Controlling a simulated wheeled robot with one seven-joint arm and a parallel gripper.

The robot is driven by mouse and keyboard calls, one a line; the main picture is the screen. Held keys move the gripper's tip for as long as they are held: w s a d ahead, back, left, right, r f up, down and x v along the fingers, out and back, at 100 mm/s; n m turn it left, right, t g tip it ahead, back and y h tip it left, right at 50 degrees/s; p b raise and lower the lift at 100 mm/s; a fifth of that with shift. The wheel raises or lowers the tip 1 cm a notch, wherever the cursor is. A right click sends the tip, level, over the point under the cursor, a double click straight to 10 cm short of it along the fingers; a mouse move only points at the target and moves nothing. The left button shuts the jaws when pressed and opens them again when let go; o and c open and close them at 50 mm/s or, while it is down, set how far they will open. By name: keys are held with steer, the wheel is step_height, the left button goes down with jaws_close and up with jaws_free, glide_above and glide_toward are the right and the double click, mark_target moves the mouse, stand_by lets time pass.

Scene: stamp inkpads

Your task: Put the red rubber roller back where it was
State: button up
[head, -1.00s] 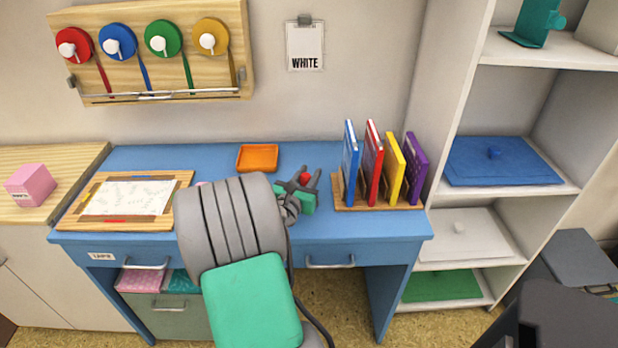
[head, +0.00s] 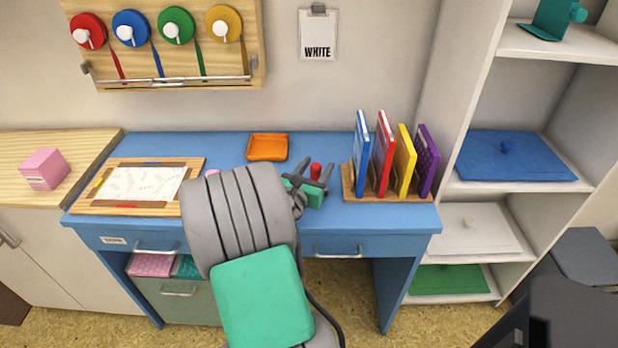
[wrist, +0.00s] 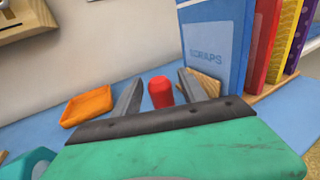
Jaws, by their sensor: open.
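The red rubber roller (head: 315,172) shows as a small red upright cylinder near the back of the blue desk, right of the orange tray. In the wrist view the red roller (wrist: 161,92) stands between the two grey fingers. My gripper (head: 316,166) is open, with a finger on either side of it. In the wrist view my gripper (wrist: 161,83) shows a gap beside the roller, so it does not look clamped. The roller's lower part is hidden behind the gripper's body, so I cannot tell what it rests on.
An orange tray (head: 268,157) lies left of the gripper. A wooden rack (head: 400,196) with upright books stands close on the right; the blue book (wrist: 215,45) is nearest the fingers. A framed paper board (head: 95,203) lies at the left of the blue desk (head: 225,143).

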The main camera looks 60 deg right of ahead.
steer(key=a, duration=0.9)
steer(key=shift+s+a+r, duration=0.25)
steer(key=shift+s+a, duration=0.2)
steer(key=shift+a, duration=0.2)
steer(key=w+a+m+y+p, duration=0.1)
steer(key=m, duration=0.2)
steer(key=w+a+m+y+p, duration=0.1)
steer(key=w+a+m+y, duration=0.1)
steer(key=m, duration=0.1)
steer(key=w+a+m+y+p, duration=0.1)
steer(key=w+m+p, duration=0.1)
steer(key=shift+a+f+m+y, duration=0.3)
steer(key=shift+m, duration=0.1)
steer(key=w+a+m+t+y+p, duration=0.25)
steer(key=w+a+m+y, duration=0.4)
steer(key=a, duration=0.65)
steer(key=a+r+m+y+p, duration=0.1)
steer(key=a+r+y+p, duration=0.1)
steer(key=a, duration=0.7)
steer(key=a+r+m+y+p, duration=0.2)
steer(key=a+r+y, duration=0.2)
steer(key=a, duration=0.6)
step_height(320, 180, up, 3)
steer(key=shift+f, duration=0.2)
